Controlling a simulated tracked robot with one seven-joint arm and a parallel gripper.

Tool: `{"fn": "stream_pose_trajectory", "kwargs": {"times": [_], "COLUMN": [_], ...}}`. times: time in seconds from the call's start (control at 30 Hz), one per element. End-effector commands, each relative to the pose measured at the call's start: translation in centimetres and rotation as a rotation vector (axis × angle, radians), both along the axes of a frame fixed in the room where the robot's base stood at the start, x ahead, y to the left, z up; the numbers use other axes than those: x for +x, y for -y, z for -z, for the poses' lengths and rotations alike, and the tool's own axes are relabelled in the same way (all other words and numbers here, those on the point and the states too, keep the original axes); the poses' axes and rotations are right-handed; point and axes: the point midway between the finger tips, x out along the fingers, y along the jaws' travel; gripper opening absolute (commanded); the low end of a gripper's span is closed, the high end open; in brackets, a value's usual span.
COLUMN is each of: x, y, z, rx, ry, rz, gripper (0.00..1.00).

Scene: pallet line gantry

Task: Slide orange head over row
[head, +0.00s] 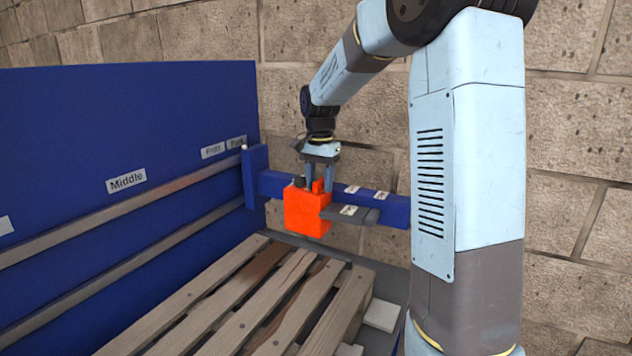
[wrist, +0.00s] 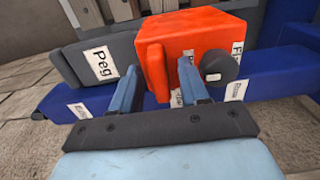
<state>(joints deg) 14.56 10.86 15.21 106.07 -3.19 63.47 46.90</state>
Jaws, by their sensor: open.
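The orange head (head: 305,212) is a block mounted on the blue crossbeam (head: 385,205), beyond the far end of the wooden pallet. In the wrist view the orange head (wrist: 205,38) has an upright orange fin (wrist: 153,72) and a dark round knob (wrist: 220,67). My gripper (head: 318,182) is down at the head's top, and it also shows in the wrist view (wrist: 158,78). Its fingers are open, one on each side of the fin, with a visible gap. The row label "Middle" (head: 126,181) is on the blue side panel, with other labels farther along.
Two rails (head: 110,214) run along the blue panel (head: 120,110). The slatted pallet (head: 250,300) lies below and nearer than the head. A grey arm labelled "Peg" (wrist: 95,58) sticks out beside the head. A stone wall (head: 570,130) stands behind.

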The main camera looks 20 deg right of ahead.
Motion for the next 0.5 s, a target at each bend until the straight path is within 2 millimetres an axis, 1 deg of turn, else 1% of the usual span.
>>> {"fn": "stream_pose_trajectory", "kwargs": {"times": [0.17,0.5], "x": [0.0,0.01], "y": [-0.03,-0.08], "z": [-0.01,-0.03], "rx": [0.0,0.0], "ry": [0.0,0.0], "rz": [-0.001,-0.001], "gripper": [0.45,0.13]}}
